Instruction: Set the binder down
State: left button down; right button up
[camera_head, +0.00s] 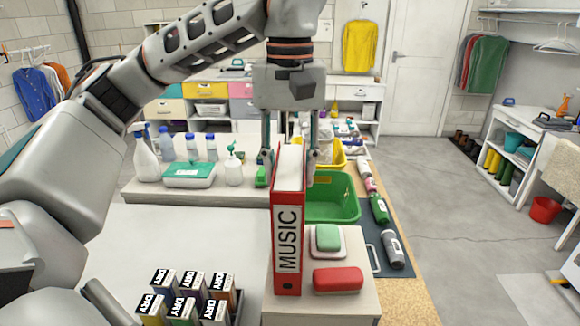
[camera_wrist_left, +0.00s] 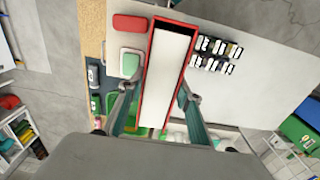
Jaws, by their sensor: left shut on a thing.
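The binder (camera_head: 287,232) is red with a white label reading MUSIC and stands upright over the white surface at the front of the table. My left gripper (camera_head: 290,165) points down from above with a finger on each side of the binder, shut on its upper part. In the left wrist view, the binder (camera_wrist_left: 166,75) lies between the two fingertips (camera_wrist_left: 158,95). I cannot tell whether the binder's bottom edge touches the surface. My right gripper is not in view.
A red case (camera_head: 338,280) and a green-topped box (camera_head: 327,238) are just right of the binder. A green basket (camera_head: 333,199) is behind. Several DRY-labelled boxes (camera_head: 186,296) stand at the front left. The white tabletop (camera_head: 200,240) left of the binder is clear.

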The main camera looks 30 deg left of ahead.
pick_arm(q)
jog(key=c, duration=1.5)
grip_release()
jog(key=shift+f, duration=0.1)
jog(key=shift+o, duration=0.4)
